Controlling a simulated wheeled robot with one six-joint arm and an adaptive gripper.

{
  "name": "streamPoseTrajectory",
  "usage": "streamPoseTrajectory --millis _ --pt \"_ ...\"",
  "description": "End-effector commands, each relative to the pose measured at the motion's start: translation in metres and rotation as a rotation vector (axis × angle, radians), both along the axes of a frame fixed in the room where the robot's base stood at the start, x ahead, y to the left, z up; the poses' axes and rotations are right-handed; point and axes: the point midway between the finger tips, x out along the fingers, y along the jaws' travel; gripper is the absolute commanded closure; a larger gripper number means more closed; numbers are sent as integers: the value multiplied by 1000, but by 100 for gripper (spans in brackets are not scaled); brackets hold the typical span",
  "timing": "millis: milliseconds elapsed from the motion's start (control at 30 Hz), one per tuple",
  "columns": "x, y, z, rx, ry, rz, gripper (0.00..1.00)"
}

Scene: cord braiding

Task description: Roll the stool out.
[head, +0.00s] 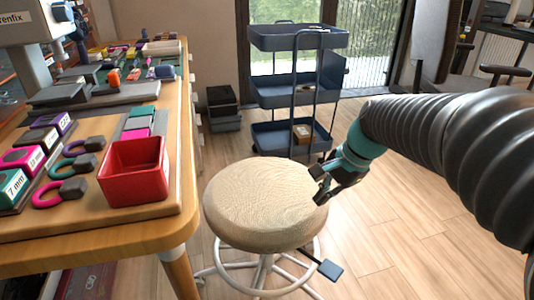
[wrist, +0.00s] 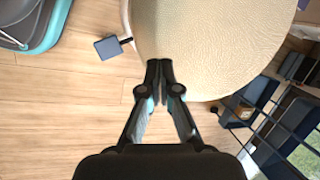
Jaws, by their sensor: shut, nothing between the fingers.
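The stool has a round beige seat (head: 264,203) on white tubular legs with a foot ring, and stands beside the front right corner of the wooden workbench. A dark lever paddle (head: 330,270) sticks out below the seat at the right. My gripper (head: 322,192) is at the right edge of the seat, fingers together and empty. In the wrist view the gripper's closed tips (wrist: 159,64) overlap the near edge of the seat (wrist: 215,45); I cannot tell whether they touch it. The lever paddle (wrist: 108,47) shows left of them.
The workbench (head: 120,238) on the left carries a red bin (head: 135,170), labelled boxes and small tools. A dark blue three-shelf cart (head: 297,135) stands behind the stool near the glass door. Dark crates (head: 222,108) sit by the wall. The wood floor right of the stool is clear.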

Motion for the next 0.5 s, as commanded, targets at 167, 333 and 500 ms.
streamPoseTrajectory --millis 167,333,500 --pt "54 4 -17 144 174 -229 100" --pt "95 7 -35 254 320 -413 100" --pt "117 7 -47 312 404 -514 100"
